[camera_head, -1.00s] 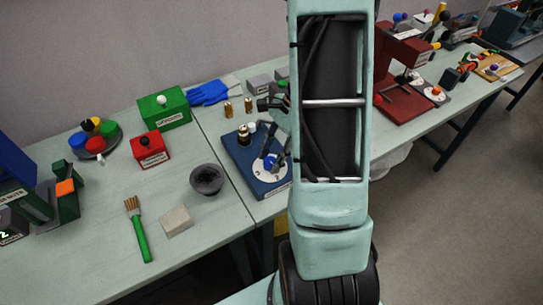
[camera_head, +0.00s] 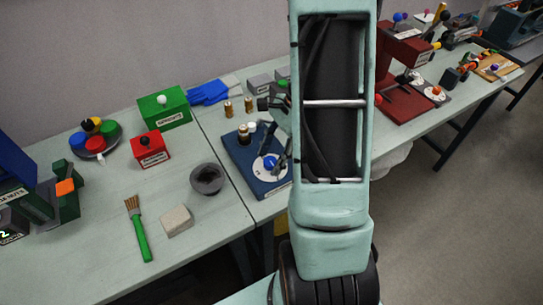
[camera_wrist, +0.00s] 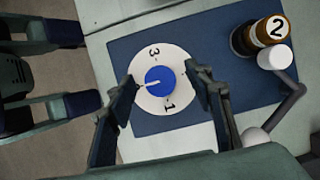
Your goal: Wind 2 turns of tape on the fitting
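The tape station is a blue base (camera_head: 241,164) on the bench. It carries a white dial (camera_wrist: 178,104) with a blue knob (camera_wrist: 160,81). The numerals 3 and 1 show, and the knob's white pointer points left in the wrist view. The brass and dark fitting (camera_head: 244,135) stands upright at the base's far corner; its top (camera_wrist: 274,30) is marked 2. A white round piece (camera_wrist: 274,57) on a grey arm (camera_wrist: 287,106) sits beside it. My gripper (camera_wrist: 161,88) is open above the dial, one finger each side of the knob, apparently apart from it.
Two small brass pieces (camera_head: 238,107) stand behind the base. A red press (camera_head: 405,75) stands right of my arm.

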